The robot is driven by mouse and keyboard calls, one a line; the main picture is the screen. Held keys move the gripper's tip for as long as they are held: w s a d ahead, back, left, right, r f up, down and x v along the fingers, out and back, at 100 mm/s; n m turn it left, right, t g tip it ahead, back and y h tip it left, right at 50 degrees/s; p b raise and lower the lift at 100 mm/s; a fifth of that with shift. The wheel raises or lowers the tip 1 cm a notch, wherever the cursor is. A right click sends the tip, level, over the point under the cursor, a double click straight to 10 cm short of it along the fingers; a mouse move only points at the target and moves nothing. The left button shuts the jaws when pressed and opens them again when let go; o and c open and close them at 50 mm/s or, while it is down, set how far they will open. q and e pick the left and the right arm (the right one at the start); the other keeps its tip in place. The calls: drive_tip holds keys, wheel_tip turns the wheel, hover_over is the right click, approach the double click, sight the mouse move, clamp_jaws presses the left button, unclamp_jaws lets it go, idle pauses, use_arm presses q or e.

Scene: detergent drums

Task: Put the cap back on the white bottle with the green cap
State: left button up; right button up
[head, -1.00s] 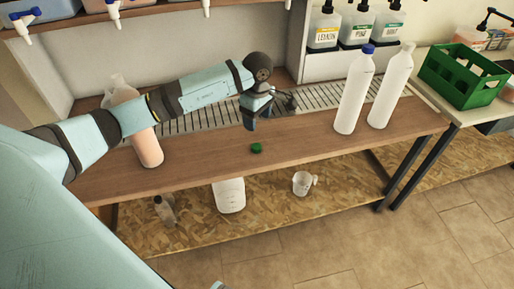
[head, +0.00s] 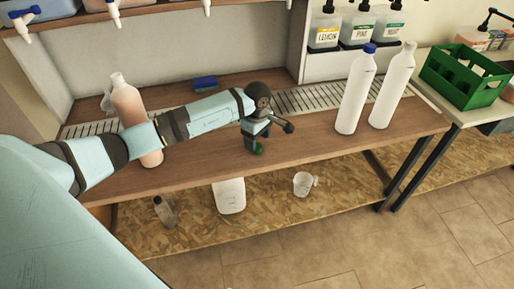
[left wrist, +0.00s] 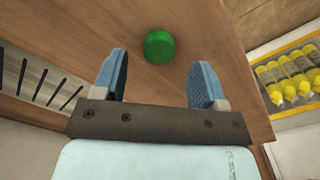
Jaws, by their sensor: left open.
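The green cap (head: 258,149) lies on the wooden counter near its front edge; it also shows in the left wrist view (left wrist: 160,46). My left gripper (head: 252,144) is open above the counter, right at the cap. In the left wrist view its blue fingers (left wrist: 159,62) stand to either side of the cap's line, with the cap slightly beyond the tips and untouched. A white bottle without a coloured cap (head: 391,92) stands upright on the right of the counter. Beside it stands a white bottle with a blue cap (head: 356,95). My right gripper is not in view.
A pinkish bottle (head: 127,100) stands at left, partly behind my arm. A blue block-like item (head: 206,83) lies at the back. A green crate (head: 463,73) is at far right.

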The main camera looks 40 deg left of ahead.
use_arm(q)
wheel_tip(320, 180, down, 3)
drive_tip(key=shift+a+f, duration=0.1)
drive_tip(key=c, duration=1)
